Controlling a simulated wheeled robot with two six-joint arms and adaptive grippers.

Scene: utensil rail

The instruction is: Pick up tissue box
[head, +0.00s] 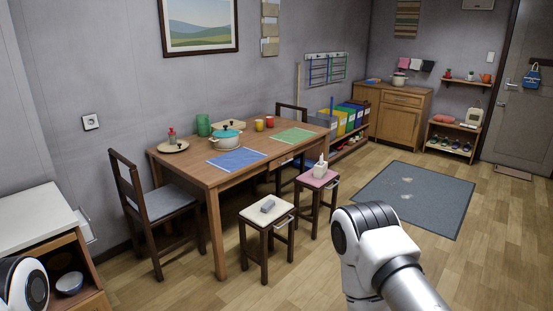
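A small white box with a pointed white top (320,170), which looks like the tissue box, stands on a stool with a pink top (309,181). The stool is in front of the table's right end. Links of my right arm show at the bottom centre-right and a piece of my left arm at the bottom left corner. Neither gripper is in view, so I cannot see their fingers or anything in them.
A wooden table (200,171) holds a teal pot (226,136), placemats and cups. A cream-topped stool (252,213) bears a grey block (267,206). A dark chair (165,211) stands left. Free floor lies around the grey rug (440,205).

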